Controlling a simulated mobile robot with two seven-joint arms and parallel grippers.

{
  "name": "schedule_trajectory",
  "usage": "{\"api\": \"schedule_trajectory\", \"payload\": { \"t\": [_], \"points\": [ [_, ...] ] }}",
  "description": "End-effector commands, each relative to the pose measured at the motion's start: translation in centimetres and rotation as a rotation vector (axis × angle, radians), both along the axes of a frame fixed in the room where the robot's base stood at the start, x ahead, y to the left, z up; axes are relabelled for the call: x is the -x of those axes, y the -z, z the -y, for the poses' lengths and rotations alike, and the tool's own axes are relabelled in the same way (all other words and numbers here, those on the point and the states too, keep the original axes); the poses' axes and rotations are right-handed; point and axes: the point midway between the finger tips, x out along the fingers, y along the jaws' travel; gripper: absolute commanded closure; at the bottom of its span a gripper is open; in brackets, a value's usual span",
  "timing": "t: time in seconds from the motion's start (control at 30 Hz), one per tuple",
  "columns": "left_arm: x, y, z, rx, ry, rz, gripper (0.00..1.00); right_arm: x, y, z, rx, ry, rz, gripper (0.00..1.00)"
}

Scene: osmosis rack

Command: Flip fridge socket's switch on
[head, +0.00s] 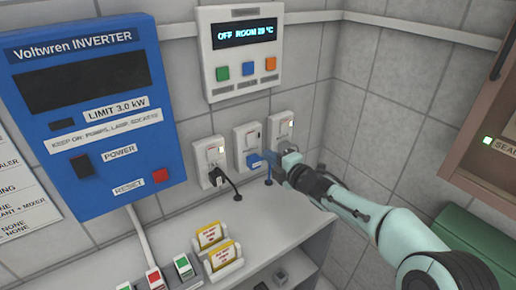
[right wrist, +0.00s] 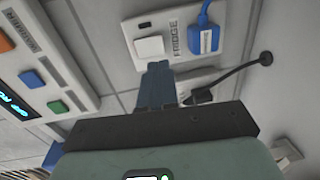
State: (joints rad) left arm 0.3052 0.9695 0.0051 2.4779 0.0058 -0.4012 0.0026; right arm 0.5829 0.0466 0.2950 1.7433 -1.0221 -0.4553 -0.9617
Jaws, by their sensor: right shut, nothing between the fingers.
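The fridge socket (right wrist: 180,15) is a white plate marked FRIDGE in the right wrist view, with a square white switch (right wrist: 149,46) and a blue plug (right wrist: 207,38). The small indicator by the switch looks dark. In the head view it appears to be the middle socket (head: 241,135), with the blue plug (head: 255,160) low on it. My right gripper (right wrist: 157,66) is shut and empty, its dark fingertips at the switch's near edge; I cannot tell whether they touch. In the head view my right gripper (head: 277,158) is beside this socket. My left gripper is out of view.
A socket with a black plug (head: 216,177) is on the left; another socket (head: 280,128) is on the right. The thermostat panel (head: 241,75) hangs above, the blue inverter (head: 95,110) at left. Yellow cards (head: 210,235) stand on the shelf (head: 178,228) below. A brown cabinet (head: 490,130) is at right.

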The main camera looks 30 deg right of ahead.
Motion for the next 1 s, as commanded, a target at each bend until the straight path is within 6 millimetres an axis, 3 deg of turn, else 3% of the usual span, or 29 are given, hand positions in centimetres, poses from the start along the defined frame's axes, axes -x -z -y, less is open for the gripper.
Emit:
{"api": "schedule_trajectory", "payload": {
  "t": [0.2, 0.4, 0.87, 1.0],
  "points": [
    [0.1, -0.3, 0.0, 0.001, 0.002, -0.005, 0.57, -4.3, 0.5, -0.4, -0.002, -0.002, 0.001, 1.00],
    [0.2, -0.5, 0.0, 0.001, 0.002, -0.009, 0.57, -6.4, 0.8, -0.5, -0.001, -0.001, 0.000, 1.00],
    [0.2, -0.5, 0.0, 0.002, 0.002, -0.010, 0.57, -6.9, 0.9, -0.5, 0.000, 0.000, 0.001, 1.00],
    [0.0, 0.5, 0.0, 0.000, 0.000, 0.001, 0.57, -7.0, 1.2, -0.6, -0.001, 0.000, 0.019, 1.00]
  ]
}}
